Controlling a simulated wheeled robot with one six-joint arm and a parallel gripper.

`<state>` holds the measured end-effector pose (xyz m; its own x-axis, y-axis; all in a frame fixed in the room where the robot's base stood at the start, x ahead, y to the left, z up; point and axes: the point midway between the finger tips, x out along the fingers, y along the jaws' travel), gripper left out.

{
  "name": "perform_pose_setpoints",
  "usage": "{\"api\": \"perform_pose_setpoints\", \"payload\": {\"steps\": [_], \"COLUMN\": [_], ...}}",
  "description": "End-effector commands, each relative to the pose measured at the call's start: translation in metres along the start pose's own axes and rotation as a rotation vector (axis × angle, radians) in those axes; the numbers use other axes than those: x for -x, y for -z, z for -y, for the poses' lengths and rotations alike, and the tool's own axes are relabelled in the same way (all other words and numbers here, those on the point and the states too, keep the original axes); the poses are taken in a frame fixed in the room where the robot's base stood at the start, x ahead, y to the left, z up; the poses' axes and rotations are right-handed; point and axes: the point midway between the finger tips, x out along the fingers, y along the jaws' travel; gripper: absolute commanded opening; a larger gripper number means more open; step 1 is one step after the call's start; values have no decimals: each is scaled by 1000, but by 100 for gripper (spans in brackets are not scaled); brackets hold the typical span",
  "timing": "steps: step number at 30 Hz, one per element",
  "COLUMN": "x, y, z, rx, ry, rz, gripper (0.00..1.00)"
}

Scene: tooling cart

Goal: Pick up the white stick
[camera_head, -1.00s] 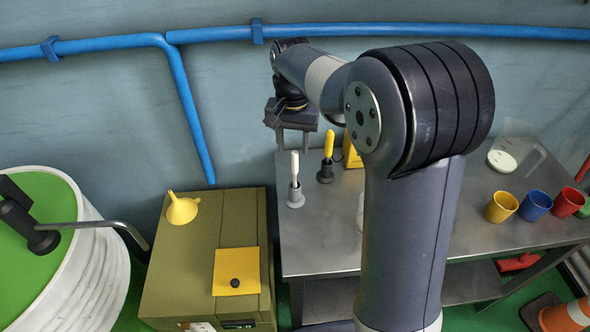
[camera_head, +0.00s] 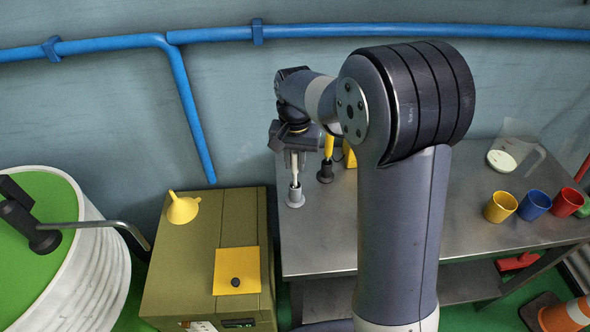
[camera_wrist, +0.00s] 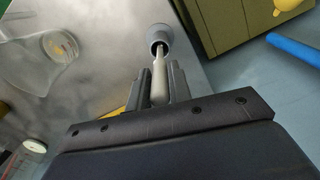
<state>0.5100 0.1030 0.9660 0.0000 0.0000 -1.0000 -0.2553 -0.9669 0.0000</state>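The white stick (camera_head: 294,163) stands upright in a small grey holder (camera_head: 295,197) near the left side of the metal table. My gripper (camera_head: 294,168) points down over it with one finger on each side of the stick. In the wrist view the stick (camera_wrist: 159,80) lies between the two dark fingers, which look closed against it. Its thin lower end still goes into the round holder (camera_wrist: 160,38).
A yellow-handled tool (camera_head: 328,147) stands in a dark holder (camera_head: 325,172) just right of the stick. A clear jug (camera_head: 515,145) and yellow, blue and red cups (camera_head: 535,205) are farther right. An olive box with a yellow funnel (camera_head: 183,208) stands left.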

Motion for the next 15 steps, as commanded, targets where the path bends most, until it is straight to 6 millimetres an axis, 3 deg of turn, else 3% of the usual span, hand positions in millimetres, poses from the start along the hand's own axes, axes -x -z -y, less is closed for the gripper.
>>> {"api": "perform_pose_setpoints", "payload": {"steps": [7,15], "x": [0,0], "y": [0,0], "z": [0,0], "rx": [0,0], "ry": [0,0], "rz": [0,0], "gripper": [0,0]}}
